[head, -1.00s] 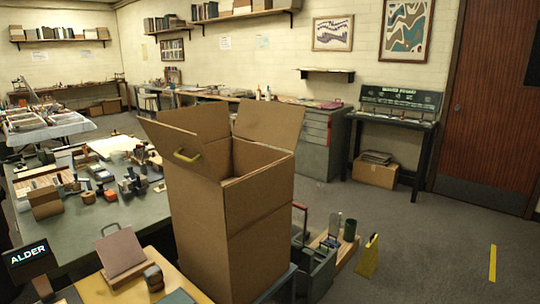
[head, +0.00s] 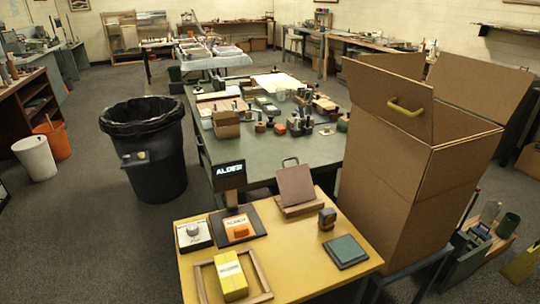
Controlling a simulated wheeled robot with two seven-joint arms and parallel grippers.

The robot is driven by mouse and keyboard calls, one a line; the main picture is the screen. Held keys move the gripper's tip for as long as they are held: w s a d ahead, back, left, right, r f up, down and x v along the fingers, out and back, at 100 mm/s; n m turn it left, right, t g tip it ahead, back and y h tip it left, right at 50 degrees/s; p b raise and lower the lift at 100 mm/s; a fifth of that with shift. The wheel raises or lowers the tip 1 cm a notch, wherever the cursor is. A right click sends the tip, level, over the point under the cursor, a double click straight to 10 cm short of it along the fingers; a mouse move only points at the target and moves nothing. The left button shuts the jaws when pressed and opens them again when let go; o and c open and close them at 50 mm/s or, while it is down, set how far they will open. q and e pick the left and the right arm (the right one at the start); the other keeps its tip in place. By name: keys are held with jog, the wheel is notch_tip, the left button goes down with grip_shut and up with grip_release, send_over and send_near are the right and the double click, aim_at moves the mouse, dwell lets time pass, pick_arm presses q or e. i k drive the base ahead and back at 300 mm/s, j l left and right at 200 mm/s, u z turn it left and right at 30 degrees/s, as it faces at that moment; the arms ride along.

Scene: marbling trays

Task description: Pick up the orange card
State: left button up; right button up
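The orange card seems to be the small orange piece (head: 241,232) with a pale, printed upper part, lying flat on a dark square mat (head: 256,221). The mat is on the yellow-topped table (head: 300,262) in the near foreground. The print is too small to read. Neither of my grippers is in the head view.
On the yellow table are a white dial device (head: 194,235), a yellow block (head: 231,277) inside a wooden frame (head: 262,275), a dark green pad (head: 345,251), a small stamp (head: 327,219) and a brown board (head: 296,186). A tall open cardboard box (head: 385,190) stands right; a black bin (head: 150,160) stands left.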

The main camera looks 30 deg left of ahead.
aim_at(238, 224)
jog(key=j, duration=0.55)
jog(key=k+j+z, duration=0.1)
jog(key=j, duration=0.45)
jog(key=k+j, duration=0.1)
jog(key=j, duration=0.45)
jog(key=j+z, duration=0.1)
jog(key=j, duration=0.45)
jog(key=k+j, duration=0.15)
jog(key=j, duration=0.35)
jog(key=j+z, duration=0.05)
